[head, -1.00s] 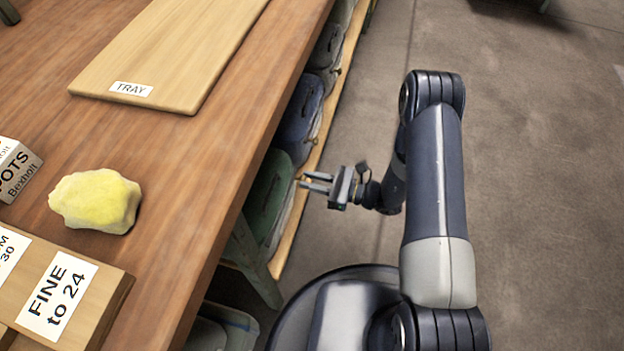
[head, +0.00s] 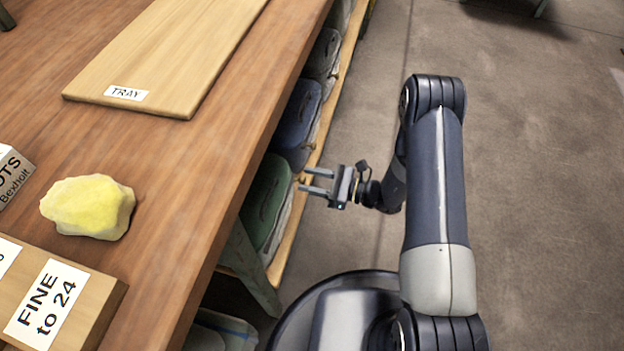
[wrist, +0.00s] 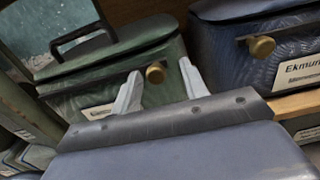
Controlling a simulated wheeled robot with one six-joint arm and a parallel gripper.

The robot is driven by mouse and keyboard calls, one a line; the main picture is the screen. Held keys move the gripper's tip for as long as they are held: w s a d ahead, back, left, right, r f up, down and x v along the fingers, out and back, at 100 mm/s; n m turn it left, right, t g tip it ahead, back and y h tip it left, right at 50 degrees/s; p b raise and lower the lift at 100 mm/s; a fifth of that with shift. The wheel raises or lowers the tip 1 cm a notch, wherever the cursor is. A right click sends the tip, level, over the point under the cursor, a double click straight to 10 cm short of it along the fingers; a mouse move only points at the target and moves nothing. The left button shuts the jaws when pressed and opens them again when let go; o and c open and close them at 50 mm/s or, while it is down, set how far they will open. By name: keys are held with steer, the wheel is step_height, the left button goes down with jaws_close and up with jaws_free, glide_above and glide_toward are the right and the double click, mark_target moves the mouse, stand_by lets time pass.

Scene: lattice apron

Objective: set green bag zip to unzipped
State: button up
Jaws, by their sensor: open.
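The green bag (head: 266,200) sits on the low shelf under the bench, left of my gripper in the head view. In the wrist view, the green bag (wrist: 90,75) has a dark handle on its lid and a dark strip along its upper front. A round brass knob (wrist: 155,73) sits near the right end of that strip. My gripper (head: 304,179) is open and faces the bag's front. In the wrist view, my gripper's fingertips (wrist: 158,76) appear on either side of the knob, with gaps visible; the depth between them is hard to judge.
A blue bag (wrist: 235,55) with its own brass knob and a label stands close to the right in the wrist view. The bench top (head: 185,185) overhangs the shelf. A bench leg (head: 250,265) stands near the green bag. The floor (head: 540,150) to the right is clear.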

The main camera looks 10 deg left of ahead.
steer(key=d+p, duration=0.2)
steer(key=d, duration=0.8)
steer(key=shift+s+d, duration=0.4)
steer(key=s+a, duration=0.1)
steer(key=a, duration=0.8)
steer(key=shift+a+b, duration=0.4)
steer(key=shift+b, duration=0.05)
